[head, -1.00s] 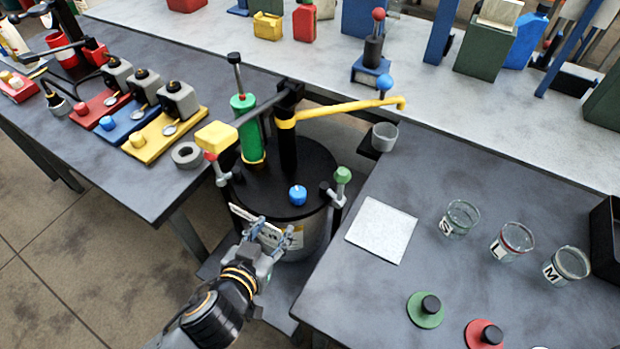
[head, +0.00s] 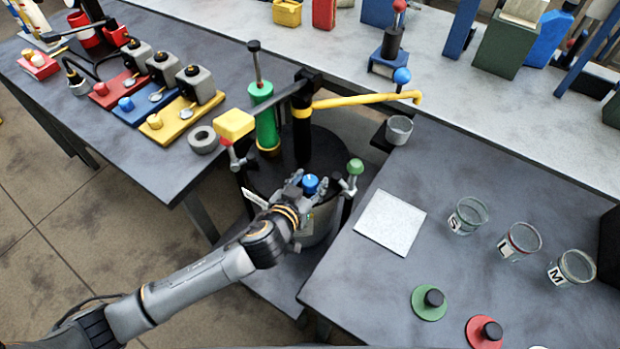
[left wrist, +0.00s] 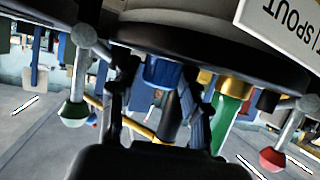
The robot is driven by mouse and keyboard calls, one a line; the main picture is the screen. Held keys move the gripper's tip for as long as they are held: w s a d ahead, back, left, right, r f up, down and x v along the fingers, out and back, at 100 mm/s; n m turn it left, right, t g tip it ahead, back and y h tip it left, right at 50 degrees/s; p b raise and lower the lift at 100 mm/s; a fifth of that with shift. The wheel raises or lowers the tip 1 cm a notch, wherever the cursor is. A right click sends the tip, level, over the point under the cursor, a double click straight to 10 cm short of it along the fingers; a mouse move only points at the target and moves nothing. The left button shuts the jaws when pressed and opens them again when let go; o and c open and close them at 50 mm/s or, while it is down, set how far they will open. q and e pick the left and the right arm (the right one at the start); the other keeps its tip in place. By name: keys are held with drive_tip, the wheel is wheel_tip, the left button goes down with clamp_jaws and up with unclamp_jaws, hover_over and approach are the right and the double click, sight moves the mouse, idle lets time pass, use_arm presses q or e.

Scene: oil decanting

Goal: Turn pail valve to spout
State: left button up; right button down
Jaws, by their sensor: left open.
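The pail (head: 262,178) has a dark lid and stands in the gap between two grey tables. A blue knob (head: 310,182), apparently the valve, stands on its lid. My left gripper (head: 308,191) is open at the knob, with its fingers on either side. In the left wrist view, which looks inverted, the blue knob (left wrist: 162,72) shows between the two dark fingers (left wrist: 158,105); I cannot tell whether they touch it. A "SPOUT" label (left wrist: 285,28) is on the pail's side. My right gripper is not in view.
A green pump cylinder (head: 264,118), a black post (head: 302,125) and a yellow spout pipe (head: 365,99) rise from the pail. Clamps with a green ball (head: 355,166) and a red ball flank the lid. Glass jars (head: 468,215) stand on the right table.

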use_arm(q)
drive_tip(key=shift+w+d+f, duration=0.1)
drive_tip(key=shift+w, duration=0.15)
drive_tip(key=c, duration=0.9)
